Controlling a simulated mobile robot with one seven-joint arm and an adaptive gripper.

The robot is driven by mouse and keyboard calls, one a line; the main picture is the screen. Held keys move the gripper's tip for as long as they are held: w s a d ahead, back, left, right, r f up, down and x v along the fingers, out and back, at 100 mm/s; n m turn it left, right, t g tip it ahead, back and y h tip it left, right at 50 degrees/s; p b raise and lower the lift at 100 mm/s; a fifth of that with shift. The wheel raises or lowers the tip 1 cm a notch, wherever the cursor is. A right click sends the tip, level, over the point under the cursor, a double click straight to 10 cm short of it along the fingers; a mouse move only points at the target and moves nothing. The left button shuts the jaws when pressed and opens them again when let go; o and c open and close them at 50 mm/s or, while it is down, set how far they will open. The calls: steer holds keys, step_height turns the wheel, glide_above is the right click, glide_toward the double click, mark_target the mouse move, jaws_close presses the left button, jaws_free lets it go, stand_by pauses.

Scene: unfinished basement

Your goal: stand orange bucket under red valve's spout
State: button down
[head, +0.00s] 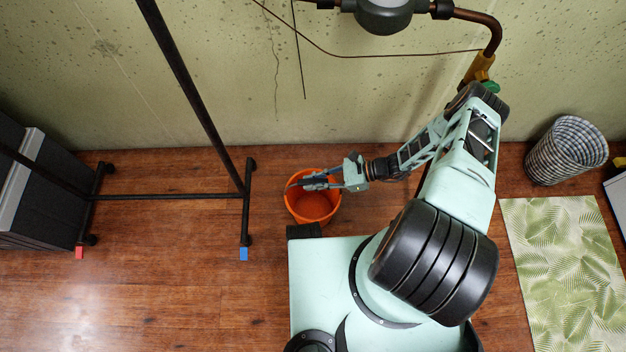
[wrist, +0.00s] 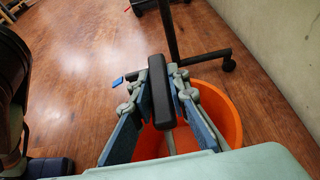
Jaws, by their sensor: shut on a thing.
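The orange bucket (head: 313,210) is upright in the head view, left of my arm, on or just above the wooden floor; I cannot tell which. It also shows in the wrist view (wrist: 228,98), behind and below the fingers. My gripper (head: 312,181) is over the bucket's mouth. In the wrist view my gripper (wrist: 165,105) has its blue-padded fingers closed on the bucket's black handle grip (wrist: 160,90). No red valve or spout is visible. A yellow valve body with a green part (head: 488,84) is on the wall pipe, partly behind my arm.
A black rack on casters (head: 245,200) stands left of the bucket, with red and blue floor marks near it. A woven basket (head: 566,150) and a leaf-patterned mat (head: 560,255) are at right. A grey meter (head: 384,14) hangs on the wall pipe. Floor between rack and bucket is clear.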

steer(key=shift+f, duration=0.4)
steer(key=shift+f, duration=0.1)
steer(key=c, duration=1.8)
jaws_free()
steer(key=shift+c, duration=0.2)
steer(key=shift+r, duration=0.2)
steer(key=p+v, duration=0.1)
steer(key=v, duration=1.1)
